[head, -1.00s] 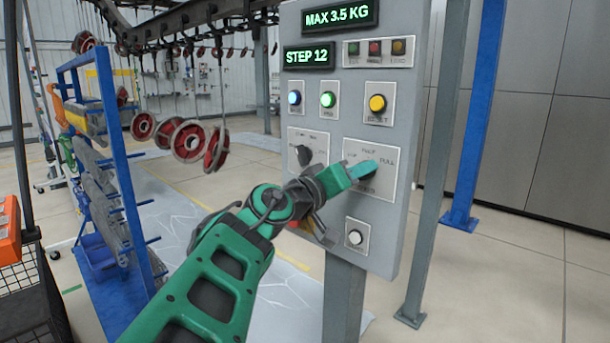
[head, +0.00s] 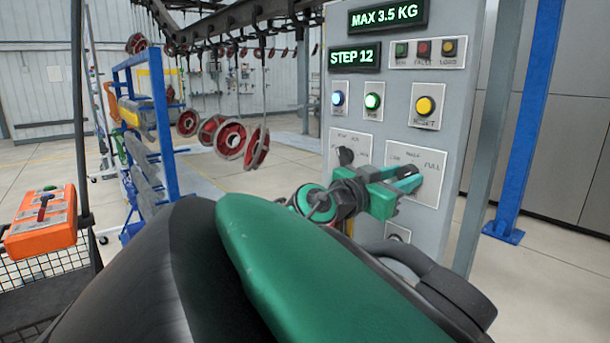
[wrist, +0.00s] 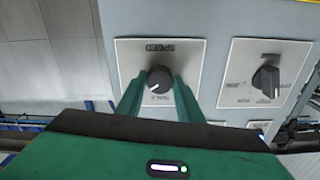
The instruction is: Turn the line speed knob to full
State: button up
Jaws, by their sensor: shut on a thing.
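The line speed knob (head: 408,170) is a small dark knob on a pale plate (head: 432,190) marked LOW, HALF and FULL. My gripper (head: 407,178) is at the plate, its green fingers closed on the knob and partly hiding it. The wrist view shows the panel upside down: the round knob (wrist: 158,80) sits between my two fingertips (wrist: 160,84), touching or nearly touching both. Its white mark points to the lower left there, near the plate's lower label. That label is too small to read surely.
A second dark knob (head: 345,156) is on the plate to the left. A yellow reset button (head: 425,106) is above, and a white button (head: 398,236) below is partly hidden by my arm. Red wheels (head: 230,138) hang from the conveyor at left. An orange box (head: 42,222) is at far left.

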jog(key=shift+m, duration=0.6)
jog(key=o, duration=1.1)
jog(key=shift+c, duration=0.2)
